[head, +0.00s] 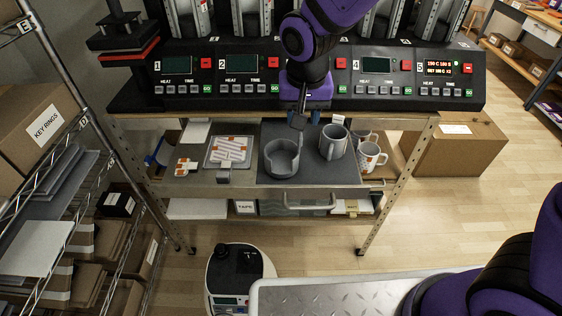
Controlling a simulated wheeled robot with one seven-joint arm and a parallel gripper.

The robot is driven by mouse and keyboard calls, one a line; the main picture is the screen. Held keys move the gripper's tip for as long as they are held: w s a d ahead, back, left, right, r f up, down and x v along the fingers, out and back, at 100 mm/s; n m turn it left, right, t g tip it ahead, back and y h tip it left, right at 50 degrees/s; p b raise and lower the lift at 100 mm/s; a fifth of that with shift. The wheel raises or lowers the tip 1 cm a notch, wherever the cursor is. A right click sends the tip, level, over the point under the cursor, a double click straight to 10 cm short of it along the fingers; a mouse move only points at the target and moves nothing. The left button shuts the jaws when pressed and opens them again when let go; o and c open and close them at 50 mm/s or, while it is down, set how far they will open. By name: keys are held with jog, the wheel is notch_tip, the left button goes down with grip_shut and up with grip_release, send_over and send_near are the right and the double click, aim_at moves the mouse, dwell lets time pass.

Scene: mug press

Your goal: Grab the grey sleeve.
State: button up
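The grey sleeve (283,160) is a dark grey, cup-shaped band standing upright in the open drawer. Its upper rim is visible, and a small tab sticks up at its right. My gripper (299,118) points down just above and behind the sleeve's right side. Its fingers are small and partly hidden, so I cannot tell whether they are open or shut. I see no clear contact with the sleeve.
Patterned mugs (371,158) stand at the right. The press console (420,72) runs along behind. A shelf rack (75,150) stands at left and a cardboard box (455,150) at right.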

aim_at(300, 135)
jog(key=shift+w+f, duration=0.15)
jog(key=shift+f, duration=1)
jog(key=shift+w+f, duration=0.2)
jog(key=shift+f, duration=1)
jog(key=shift+w+f, duration=0.15)
jog(key=shift+f, duration=1)
grip_shut()
